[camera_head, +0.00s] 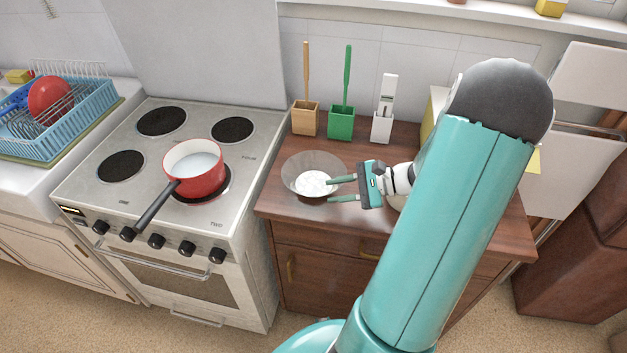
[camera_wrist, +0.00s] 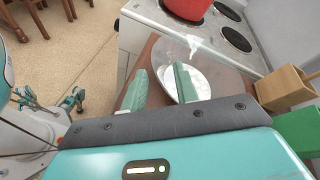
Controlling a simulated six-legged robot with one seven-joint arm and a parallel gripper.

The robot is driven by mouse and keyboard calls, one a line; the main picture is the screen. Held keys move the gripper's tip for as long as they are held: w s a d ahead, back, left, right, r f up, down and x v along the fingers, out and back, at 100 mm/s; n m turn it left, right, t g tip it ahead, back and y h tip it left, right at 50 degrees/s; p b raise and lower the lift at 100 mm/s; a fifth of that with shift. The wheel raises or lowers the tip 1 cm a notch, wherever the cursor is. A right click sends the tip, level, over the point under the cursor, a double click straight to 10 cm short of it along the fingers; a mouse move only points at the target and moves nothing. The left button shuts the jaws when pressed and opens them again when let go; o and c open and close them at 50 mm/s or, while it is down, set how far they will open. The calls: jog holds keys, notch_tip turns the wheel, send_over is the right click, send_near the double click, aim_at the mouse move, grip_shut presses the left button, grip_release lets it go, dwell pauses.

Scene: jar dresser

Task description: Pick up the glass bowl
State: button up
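The glass bowl (camera_head: 301,167) stands upright on the wooden dresser top (camera_head: 278,205), near its left edge by the stove. It is clear, with white contents at its bottom. My gripper (camera_head: 333,190) is at the bowl's right side, its two green fingers apart and pointing left. In the head view the far finger overlaps the bowl's right side and the near finger lies in front of it. In the wrist view the glass bowl (camera_wrist: 222,72) lies beyond the open fingers (camera_wrist: 162,88), one finger overlapping it. I cannot tell whether a finger touches the glass.
A stove (camera_head: 130,188) with a red saucepan (camera_head: 205,182) stands to the left. Behind the bowl are a tan holder (camera_head: 305,120), a green holder (camera_head: 341,124) and a white holder (camera_head: 382,128). The dresser front left of my arm is clear.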

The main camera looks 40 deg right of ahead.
jog(key=x, duration=0.5)
jog(key=shift+s+f, duration=0.1)
jog(key=shift+f, duration=0.05)
grip_shut()
